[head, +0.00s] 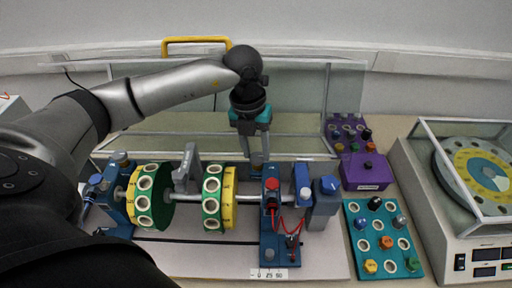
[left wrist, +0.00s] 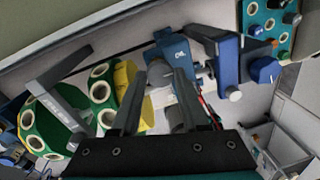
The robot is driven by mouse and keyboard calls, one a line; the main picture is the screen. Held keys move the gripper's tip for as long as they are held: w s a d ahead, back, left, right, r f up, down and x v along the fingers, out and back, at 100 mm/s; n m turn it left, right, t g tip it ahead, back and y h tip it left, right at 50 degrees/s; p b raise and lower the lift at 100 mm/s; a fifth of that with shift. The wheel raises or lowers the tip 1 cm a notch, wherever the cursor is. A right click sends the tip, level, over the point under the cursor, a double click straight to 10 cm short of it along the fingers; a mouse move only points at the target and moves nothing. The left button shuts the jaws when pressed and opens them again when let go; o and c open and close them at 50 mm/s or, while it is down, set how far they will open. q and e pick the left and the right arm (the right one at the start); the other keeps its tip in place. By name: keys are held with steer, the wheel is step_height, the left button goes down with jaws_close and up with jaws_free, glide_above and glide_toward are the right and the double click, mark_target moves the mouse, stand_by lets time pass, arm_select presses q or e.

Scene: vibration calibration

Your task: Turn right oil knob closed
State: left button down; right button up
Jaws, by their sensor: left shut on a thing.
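The right oil knob, a small grey cap, sits on top of the blue bearing block (head: 270,215) right of the green and yellow discs. My left gripper (head: 257,160) comes down over that block from above and is shut on the knob. In the left wrist view the grey knob (left wrist: 158,72) shows between the two dark fingertips, and the fingers hide part of it. Another grey knob (head: 119,156) stands on the left blue bearing block (head: 115,205). My right gripper is in neither view.
The green and yellow discs (head: 213,198) sit on the shaft just left of the gripper. A red knob (head: 271,184) and red wires are close on the right. A transparent guard (head: 300,90) stands open behind. A purple box (head: 366,171) and teal panel (head: 352,236) lie right.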

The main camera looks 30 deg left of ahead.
arm_select(q)
steer(key=shift+n, duration=0.3)
steer(key=shift+c, duration=2.1)
jaws_free()
step_height(320, 180, up, 15)
steer(key=a, duration=0.1)
steer(key=shift+s+a, duration=0.25)
steer(key=shift+s, duration=0.05)
